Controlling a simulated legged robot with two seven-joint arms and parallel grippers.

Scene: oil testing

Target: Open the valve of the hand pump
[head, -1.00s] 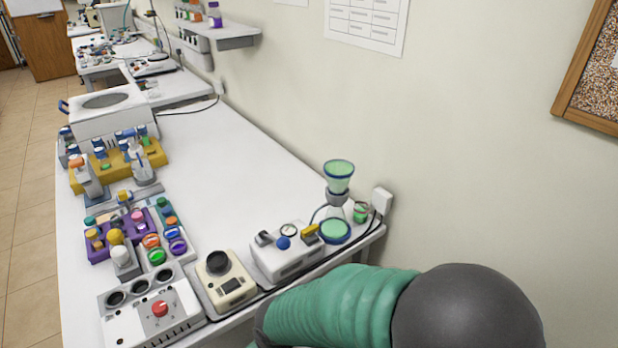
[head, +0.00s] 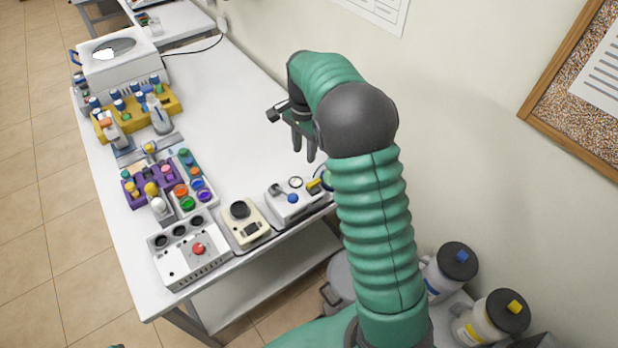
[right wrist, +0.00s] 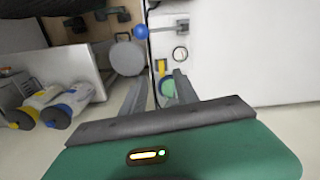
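The hand pump (head: 283,209) is a white box at the right front of the bench. It has a blue knob (head: 292,198), a round gauge (head: 295,182) and a yellow valve handle (head: 314,187). In the right wrist view the yellow handle (right wrist: 161,68) shows beyond the fingertips, near the gauge (right wrist: 180,54) and blue knob (right wrist: 141,31). My right gripper (head: 304,150) is above and behind the pump, its fingers apart and empty. The right wrist view also shows the open fingers (right wrist: 160,88). The arm hides most of the green filter beside the pump.
A beige device (head: 243,229) and a white box with a red knob (head: 198,249) stand left of the pump. Racks of colored vials (head: 190,190) are farther left. The bench (head: 235,130) behind is clear. Bottles (head: 490,318) stand at lower right, below bench level.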

